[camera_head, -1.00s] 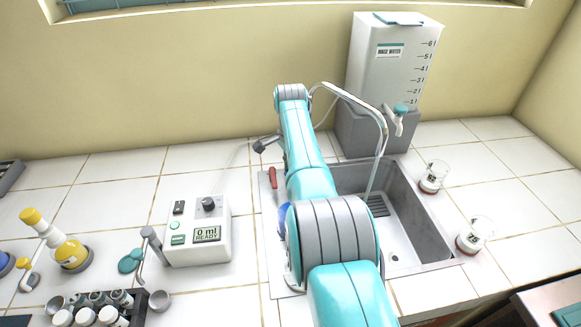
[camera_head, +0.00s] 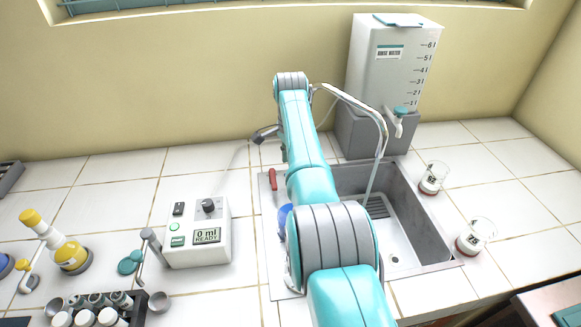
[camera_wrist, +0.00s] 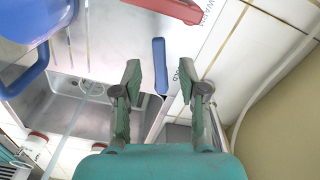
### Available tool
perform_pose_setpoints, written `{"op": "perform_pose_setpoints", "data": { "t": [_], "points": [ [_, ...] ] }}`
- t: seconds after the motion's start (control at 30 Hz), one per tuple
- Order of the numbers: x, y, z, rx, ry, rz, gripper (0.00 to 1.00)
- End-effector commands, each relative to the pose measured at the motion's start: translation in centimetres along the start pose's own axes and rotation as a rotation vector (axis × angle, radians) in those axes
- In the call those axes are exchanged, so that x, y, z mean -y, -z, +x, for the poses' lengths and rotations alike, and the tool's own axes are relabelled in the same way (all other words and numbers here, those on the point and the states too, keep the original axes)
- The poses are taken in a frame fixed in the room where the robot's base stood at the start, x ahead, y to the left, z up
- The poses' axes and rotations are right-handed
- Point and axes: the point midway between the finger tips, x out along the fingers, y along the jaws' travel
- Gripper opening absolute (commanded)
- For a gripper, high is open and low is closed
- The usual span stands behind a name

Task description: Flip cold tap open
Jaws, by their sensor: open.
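The cold tap's blue lever (camera_wrist: 160,65) shows in the wrist view on the grey sink deck, with a partly hidden label beside it. My gripper (camera_wrist: 158,77) is open, its two green fingers on either side of the lever in the picture. I see no clear contact, and the depth between them is hard to judge. The red lever (camera_wrist: 172,8) lies at the top of the wrist view; it also shows in the head view (camera_head: 272,179). In the head view my arm hides the cold tap.
A large blue object (camera_wrist: 22,45) is at the wrist view's upper left. The sink basin (camera_head: 405,215) has a curved spout (camera_head: 380,130) over it. Two beakers (camera_head: 433,178) (camera_head: 476,236) stand to its right.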

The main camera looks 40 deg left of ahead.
Motion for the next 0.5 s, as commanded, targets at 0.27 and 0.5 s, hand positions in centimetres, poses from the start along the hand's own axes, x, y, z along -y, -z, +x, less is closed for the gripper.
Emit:
{"op": "perform_pose_setpoints", "data": {
  "t": [0.27,0.5],
  "points": [
    [0.1,0.0,-5.7,-0.001,0.002,0.0,0.42],
    [0.1,0.0,-8.2,0.0,0.0,0.0,0.42]
  ]
}}
